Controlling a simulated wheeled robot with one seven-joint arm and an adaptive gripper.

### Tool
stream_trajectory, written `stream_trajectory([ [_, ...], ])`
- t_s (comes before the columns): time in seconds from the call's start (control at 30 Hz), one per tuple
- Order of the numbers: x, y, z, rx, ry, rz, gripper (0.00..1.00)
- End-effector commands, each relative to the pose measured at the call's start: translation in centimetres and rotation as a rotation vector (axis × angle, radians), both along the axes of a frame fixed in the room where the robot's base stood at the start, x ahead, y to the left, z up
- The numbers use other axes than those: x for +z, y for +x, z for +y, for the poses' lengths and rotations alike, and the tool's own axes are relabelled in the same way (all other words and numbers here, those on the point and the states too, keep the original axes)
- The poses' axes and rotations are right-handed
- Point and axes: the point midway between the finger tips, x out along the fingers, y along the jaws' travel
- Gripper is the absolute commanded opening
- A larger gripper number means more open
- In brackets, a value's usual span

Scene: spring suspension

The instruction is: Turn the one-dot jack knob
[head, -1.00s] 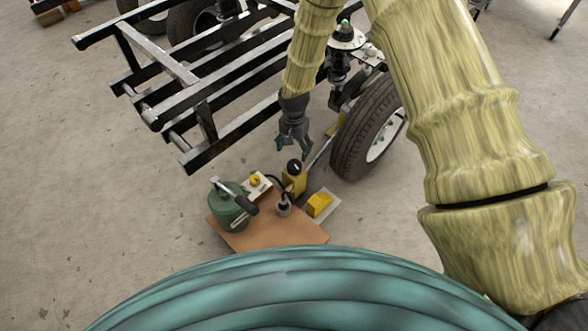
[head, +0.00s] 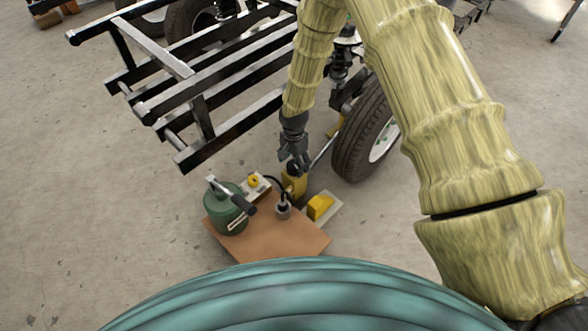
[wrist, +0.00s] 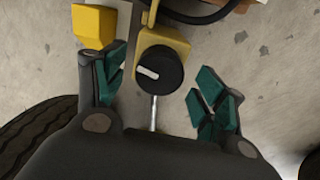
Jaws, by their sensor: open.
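The jack knob (wrist: 160,72) is a round black knob with a white pointer mark, on top of a yellow jack body (wrist: 168,40). In the wrist view it lies between the fingers of my open gripper (wrist: 160,88), apart from both. I cannot make out a dot on it. In the head view my gripper (head: 294,168) is just over the yellow jack (head: 295,186), and its fingers largely hide the knob. A metal rod (wrist: 153,112) runs from the jack under my gripper.
A brown board (head: 270,238) carries a green canister (head: 226,208) and a small grey-and-black item (head: 283,209). A yellow block (head: 318,206) lies right of the jack. A tyre (head: 366,135) and black frame rails (head: 210,90) stand close behind my gripper.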

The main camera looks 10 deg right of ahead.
Motion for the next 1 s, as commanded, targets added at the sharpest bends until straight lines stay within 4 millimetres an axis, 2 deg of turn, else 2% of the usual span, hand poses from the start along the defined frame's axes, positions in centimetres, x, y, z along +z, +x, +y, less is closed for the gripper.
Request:
stream_trajectory([
  [0.03,-1.0,0.0,0.0,0.001,0.001,0.001,0.71],
  [0.2,-2.2,0.1,0.0,0.000,0.001,-0.001,0.71],
  [0.6,-2.6,0.0,0.0,0.001,0.001,-0.001,0.71],
  [0.83,-2.6,0.0,0.0,0.001,0.001,-0.001,0.29],
  [0.87,-2.6,0.0,0.0,0.001,0.001,-0.001,0.25],
  [1.0,-2.5,0.0,0.0,0.003,0.000,0.000,0.25],
])
